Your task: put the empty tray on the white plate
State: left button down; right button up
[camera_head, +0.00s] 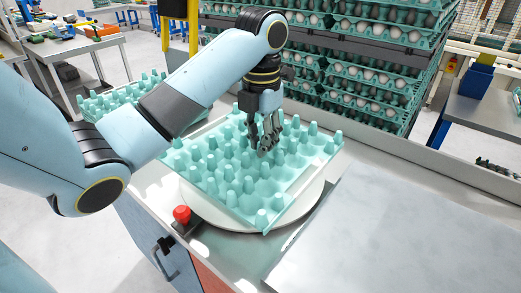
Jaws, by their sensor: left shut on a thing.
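An empty turquoise egg tray (232,180) lies over the round white plate (217,214), whose rim shows along the tray's front and right edges. I cannot tell whether the tray rests on the plate or is slightly above it. My left gripper (265,146) points down into the middle of the tray and is shut on it, among its raised cones. The fingertips are partly hidden by the cones. My right gripper is not in view.
Another turquoise tray (97,108) sits behind my left arm. Stacked trays full of eggs (365,75) stand at the back. A red button (182,214) is at the counter's front edge. The grey surface (400,240) at right is clear.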

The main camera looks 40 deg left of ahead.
pick_arm(q)
jog(key=shift+w+a+f+b, duration=0.6)
jog(key=shift+w+a+f, duration=0.2)
jog(key=shift+a, duration=0.15)
jog(key=shift+w+a+f, duration=0.1)
jog(key=shift+a, duration=0.1)
jog(key=shift+f, duration=1.85)
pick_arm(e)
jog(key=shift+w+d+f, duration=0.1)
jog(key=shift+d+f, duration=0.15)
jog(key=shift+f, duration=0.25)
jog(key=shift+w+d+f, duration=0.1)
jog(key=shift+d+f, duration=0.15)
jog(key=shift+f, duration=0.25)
pick_arm(q)
jog(key=c, duration=1.8)
grip_release()
jog(key=shift+f, duration=0.15)
jog(key=o, duration=0.5)
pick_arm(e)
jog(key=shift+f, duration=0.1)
